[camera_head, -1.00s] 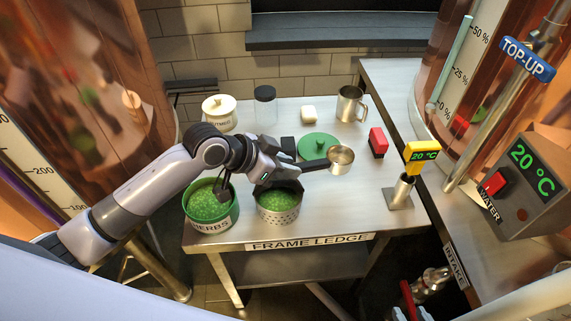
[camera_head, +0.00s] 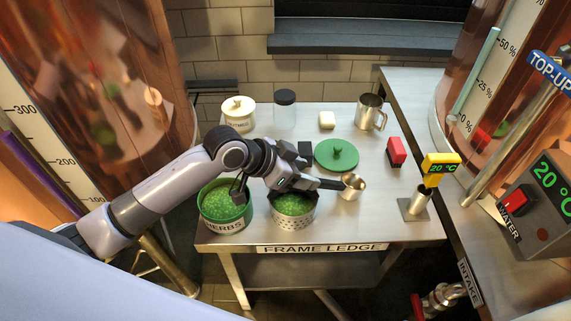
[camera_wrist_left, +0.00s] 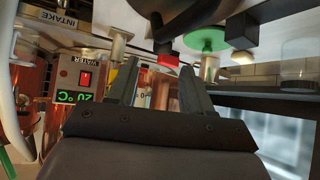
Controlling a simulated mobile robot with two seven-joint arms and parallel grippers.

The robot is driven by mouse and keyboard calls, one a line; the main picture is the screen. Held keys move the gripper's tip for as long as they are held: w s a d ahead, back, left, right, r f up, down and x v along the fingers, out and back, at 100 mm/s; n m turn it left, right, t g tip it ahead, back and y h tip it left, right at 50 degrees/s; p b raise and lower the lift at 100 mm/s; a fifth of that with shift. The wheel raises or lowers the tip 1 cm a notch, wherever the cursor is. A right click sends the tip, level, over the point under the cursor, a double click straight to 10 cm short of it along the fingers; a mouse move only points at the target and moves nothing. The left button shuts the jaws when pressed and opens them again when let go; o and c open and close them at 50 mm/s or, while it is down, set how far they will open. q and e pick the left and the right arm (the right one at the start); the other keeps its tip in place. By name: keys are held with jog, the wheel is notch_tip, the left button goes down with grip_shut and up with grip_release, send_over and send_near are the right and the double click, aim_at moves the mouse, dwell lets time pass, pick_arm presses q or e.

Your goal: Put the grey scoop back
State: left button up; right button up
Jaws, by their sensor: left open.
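The grey scoop (camera_head: 353,187) has a small metal bowl, which is tilted and low over the ledge to the right of the perforated pot (camera_head: 293,221). A dark handle appears to run left from it under my left gripper (camera_head: 310,182). My left gripper is above the perforated pot; in the left wrist view (camera_wrist_left: 160,72) its fingers are spread with nothing seen between them. A large dark shape at the top of that view may be the scoop, but I cannot tell. Whether the fingers touch the handle is hidden. My right gripper is out of view.
A green herbs pot (camera_head: 226,222) stands left of the perforated pot. A yellow thermometer (camera_head: 440,164) stands at right.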

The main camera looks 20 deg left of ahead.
pick_arm(q)
jog(key=v, duration=1.2)
jog(key=shift+r, duration=0.3)
jog(key=shift+d, duration=0.1)
dwell(0.4)
jog(key=s+f+n+y, duration=0.2)
jog(key=s+f+n, duration=0.1)
jog(key=s+f, duration=0.6)
jog(key=s+a+f+n+g+y, duration=0.1)
jog(key=s+a+f+n+y, duration=0.2)
jog(key=s, duration=0.3)
jog(key=s+a+f+n+g+y, duration=0.2)
jog(key=s+a+f, duration=0.1)
jog(key=s, duration=0.3)
jog(key=w+d+f+t+h, duration=0.1)
jog(key=w+d+f+t, duration=0.1)
jog(key=w+f+t, duration=0.4)
jog(key=shift+w+d+f+t+h, duration=0.2)
jog(key=shift+d+f+t+h, duration=0.3)
jog(key=shift+f, duration=1)
jog(key=shift+a, duration=0.2)
